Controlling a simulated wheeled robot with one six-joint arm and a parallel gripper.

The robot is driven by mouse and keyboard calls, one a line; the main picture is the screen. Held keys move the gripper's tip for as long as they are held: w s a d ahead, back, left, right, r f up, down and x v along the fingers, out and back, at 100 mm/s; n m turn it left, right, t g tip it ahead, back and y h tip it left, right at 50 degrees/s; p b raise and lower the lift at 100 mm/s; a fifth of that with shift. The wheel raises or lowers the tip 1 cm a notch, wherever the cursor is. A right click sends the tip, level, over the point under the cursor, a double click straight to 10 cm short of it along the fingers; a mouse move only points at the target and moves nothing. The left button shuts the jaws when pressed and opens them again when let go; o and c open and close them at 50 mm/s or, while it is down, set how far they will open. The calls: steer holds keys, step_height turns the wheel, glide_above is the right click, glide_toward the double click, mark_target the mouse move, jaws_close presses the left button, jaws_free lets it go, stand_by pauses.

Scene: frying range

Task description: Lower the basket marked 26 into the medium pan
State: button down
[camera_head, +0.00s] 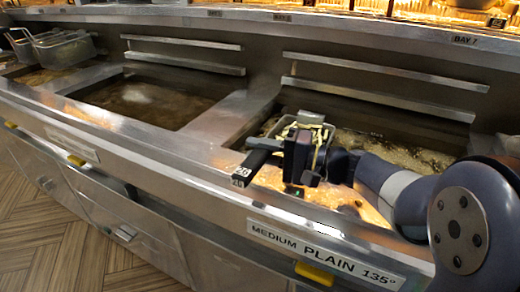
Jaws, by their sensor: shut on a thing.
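My gripper (297,160) is shut on the handle (262,146) of a wire basket (316,119). Pale fry-like pieces show in the basket. A tag on the handle's near end shows a two-digit number starting with 2; the second digit is too small to read surely. The basket is over or in the right-hand pan (268,178), whose front label reads MEDIUM PLAIN 135°. The oil there is golden and bubbling. My gripper and arm hide the basket's lower part, so I cannot tell how deep it sits.
Another pan (150,98) with darker oil lies to the left, with no basket in it. Further left, wire baskets (62,48) stand over another pan. Metal rails (375,98) run along the back wall. A steel divider (225,118) separates the pans.

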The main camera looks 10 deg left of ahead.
steer(key=shift+f+b, duration=0.55)
steer(key=shift+b, duration=0.25)
stand_by(0.4)
steer(key=c, duration=1.2)
jaws_free()
steer(key=shift+f, duration=0.1)
steer(key=shift+o, duration=0.2)
steer(key=d, duration=0.3)
steer(key=s+d, duration=0.1)
steer(key=d, duration=0.3)
steer(key=s+d, duration=0.1)
steer(key=d, duration=0.2)
steer(key=shift+d, duration=0.3)
steer(key=a, duration=0.3)
steer(key=w+a, duration=0.1)
steer(key=a, duration=0.3)
steer(key=w+a, duration=0.1)
steer(key=a, duration=0.2)
steer(key=shift+a, duration=0.35)
steer(key=shift+r+p, duration=0.25)
steer(key=shift+p, duration=0.05)
steer(key=shift+d, duration=0.1)
